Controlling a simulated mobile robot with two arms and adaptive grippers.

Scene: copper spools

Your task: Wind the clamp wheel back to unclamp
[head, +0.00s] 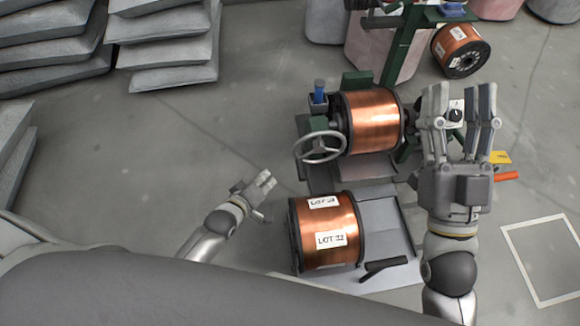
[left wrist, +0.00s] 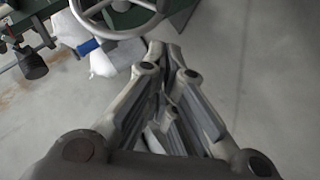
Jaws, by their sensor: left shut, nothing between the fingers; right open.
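The clamp wheel (head: 319,147) is a grey spoked handwheel on the left side of the green machine (head: 357,80). It also shows at the top of the left wrist view (left wrist: 118,14). A copper spool (head: 372,122) sits in the machine, right of the wheel. My left gripper (head: 266,182) is shut and empty, apart from the wheel and below left of it in the head view. In the left wrist view its fingers (left wrist: 165,50) meet below and right of the wheel rim. My right gripper (head: 458,92) is open, right of the machine, covering part of it.
A second copper spool (head: 328,230), labelled LOT, lies in front on a grey plate (head: 388,225) with a black handle (head: 384,266). Another spool (head: 460,48) stands at the back right. Grey sacks (head: 165,50) are stacked at the left. The floor left of the wheel is clear.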

